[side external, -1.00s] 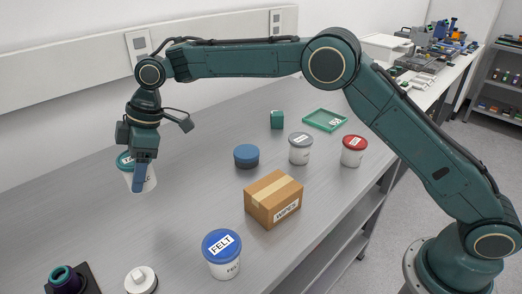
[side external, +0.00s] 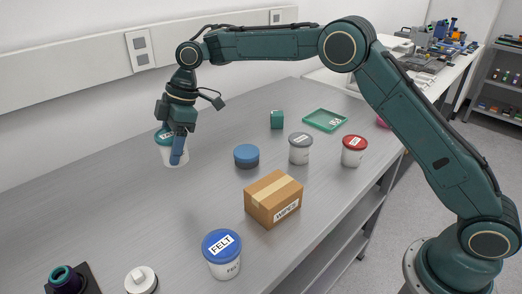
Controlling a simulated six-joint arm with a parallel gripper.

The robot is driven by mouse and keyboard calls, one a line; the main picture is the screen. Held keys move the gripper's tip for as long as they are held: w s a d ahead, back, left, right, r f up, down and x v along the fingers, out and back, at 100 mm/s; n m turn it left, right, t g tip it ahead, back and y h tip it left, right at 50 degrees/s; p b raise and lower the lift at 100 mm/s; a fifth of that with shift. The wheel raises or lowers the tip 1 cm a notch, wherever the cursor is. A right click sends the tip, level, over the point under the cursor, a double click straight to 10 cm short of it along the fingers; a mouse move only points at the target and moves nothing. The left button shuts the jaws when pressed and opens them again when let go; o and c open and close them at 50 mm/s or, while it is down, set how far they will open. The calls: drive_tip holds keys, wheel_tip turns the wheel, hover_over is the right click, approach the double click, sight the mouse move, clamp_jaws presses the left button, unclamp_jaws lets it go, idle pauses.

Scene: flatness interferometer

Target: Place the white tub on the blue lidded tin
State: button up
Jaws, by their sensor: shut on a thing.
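My gripper (side external: 177,152) is shut on a white tub (side external: 166,156) with a teal lid and a label on top. It holds the tub upright at the back left of the bench; one blue finger covers part of the tub's side. I cannot tell how far the tub is above the bench. The blue lidded tin (side external: 246,157) is short and round and stands on the bench to the right of the gripper. Nothing rests on its lid.
A cardboard box (side external: 273,200), a blue-lidded FELT tub (side external: 222,256), a grey-lidded tub (side external: 300,149) and a red-lidded tub (side external: 353,152) stand around the tin. The bench's left middle is clear.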

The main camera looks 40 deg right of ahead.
drive_tip(key=r, duration=0.2)
hover_over(239, 154)
drive_tip(key=d, duration=0.2)
drive_tip(key=shift+n, duration=0.4)
drive_tip(key=shift+s+f, duration=0.1)
drive_tip(key=shift+f, duration=4.05)
drive_tip(key=shift+f, duration=0.1)
drive_tip(key=o, duration=1.1)
drive_tip(key=shift+c, duration=0.2)
drive_tip(key=w+v, duration=0.1)
drive_tip(key=v, duration=1.1)
drive_tip(key=shift+s, duration=0.35)
